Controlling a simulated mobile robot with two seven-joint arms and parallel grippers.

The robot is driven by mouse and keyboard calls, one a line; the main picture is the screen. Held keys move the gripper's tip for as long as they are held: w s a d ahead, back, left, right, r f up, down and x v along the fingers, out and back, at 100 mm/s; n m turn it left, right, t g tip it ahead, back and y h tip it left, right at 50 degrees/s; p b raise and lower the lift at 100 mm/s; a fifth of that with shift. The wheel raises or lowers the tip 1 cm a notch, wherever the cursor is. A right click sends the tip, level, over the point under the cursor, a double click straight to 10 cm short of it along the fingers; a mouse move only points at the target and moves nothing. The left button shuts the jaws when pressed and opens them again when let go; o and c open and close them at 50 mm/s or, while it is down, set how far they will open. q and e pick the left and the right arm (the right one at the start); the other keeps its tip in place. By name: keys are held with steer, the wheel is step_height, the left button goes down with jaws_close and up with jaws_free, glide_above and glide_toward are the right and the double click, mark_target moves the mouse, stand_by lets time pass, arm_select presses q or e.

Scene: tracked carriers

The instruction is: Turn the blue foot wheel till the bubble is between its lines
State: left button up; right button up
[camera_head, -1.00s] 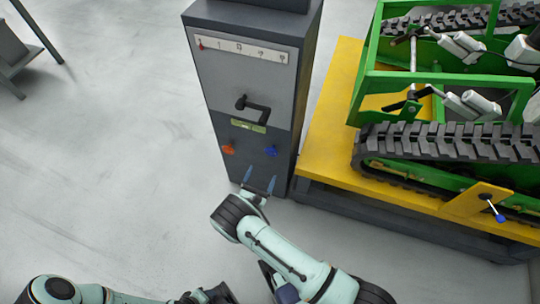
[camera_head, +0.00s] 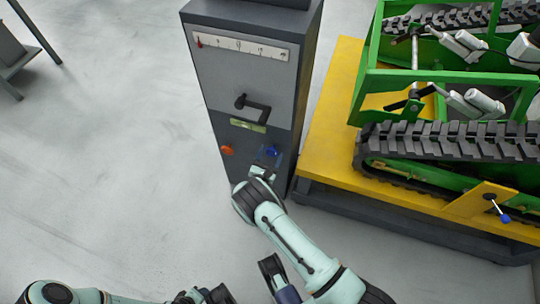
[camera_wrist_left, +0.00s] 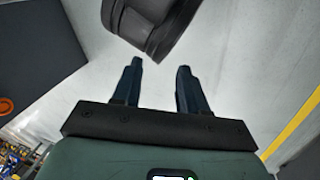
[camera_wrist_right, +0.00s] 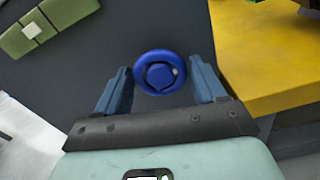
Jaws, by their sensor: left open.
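The blue foot wheel (camera_head: 271,152) is on the lower front of the grey cabinet (camera_head: 288,150). In the right wrist view the blue foot wheel (camera_wrist_right: 160,72) lies between the fingertips of my right gripper (camera_wrist_right: 160,67), with a narrow gap on each side. That gripper is open; in the head view its fingers (camera_head: 264,169) are at the wheel and partly hidden. My left gripper (camera_wrist_left: 157,68) is open and empty.
An orange wheel (camera_head: 227,150) is left of the blue one. A black crank handle (camera_head: 252,107) juts out above the level strip. A yellow platform (camera_head: 333,125) with a green tracked carrier (camera_head: 410,105) stands close to the right.

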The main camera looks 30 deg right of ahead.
steer(key=c, duration=0.6)
steer(key=shift+o, duration=0.2)
steer(key=shift+n, duration=0.4)
